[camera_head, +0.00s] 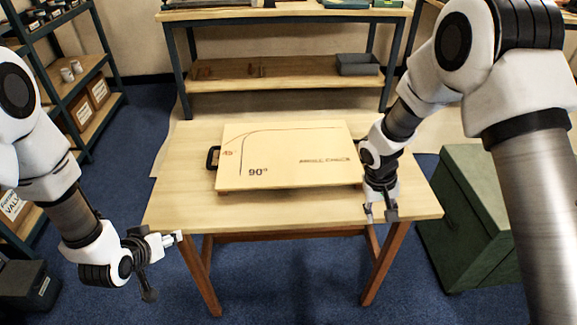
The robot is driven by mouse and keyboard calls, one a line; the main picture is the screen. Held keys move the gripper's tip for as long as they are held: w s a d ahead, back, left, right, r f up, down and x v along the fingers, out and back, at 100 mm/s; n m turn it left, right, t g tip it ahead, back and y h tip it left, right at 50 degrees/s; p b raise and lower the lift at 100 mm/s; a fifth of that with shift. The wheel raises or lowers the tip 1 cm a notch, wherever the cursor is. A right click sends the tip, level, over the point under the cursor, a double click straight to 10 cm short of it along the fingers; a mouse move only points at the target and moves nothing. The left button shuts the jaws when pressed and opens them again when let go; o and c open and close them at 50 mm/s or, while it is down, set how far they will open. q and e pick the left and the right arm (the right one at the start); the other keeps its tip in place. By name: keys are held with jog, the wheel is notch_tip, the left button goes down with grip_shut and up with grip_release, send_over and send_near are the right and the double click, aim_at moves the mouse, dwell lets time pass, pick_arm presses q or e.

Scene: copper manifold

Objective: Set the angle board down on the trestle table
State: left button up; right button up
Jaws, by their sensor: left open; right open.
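My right gripper (380,212) is open and empty, pointing down at the table's front edge, just right of the board's near right corner. My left gripper (165,265) is open and empty, off the table's front left corner and below the level of its top.
A workbench (285,82) with a lower shelf and a grey bin (357,64) stands behind the table. A shelving rack (75,75) with boxes is at the left. A green chest (470,215) stands right of the table. Bare tabletop shows around the board.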

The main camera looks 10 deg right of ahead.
pick_arm(q)
jog(key=shift+w+f, duration=0.1)
jog(key=shift+w, duration=0.1)
pick_arm(e)
jog(key=v, duration=1.1)
jog(key=shift+w, duration=0.4)
jog(key=shift+d, duration=0.1)
jog(key=shift+s, duration=0.1)
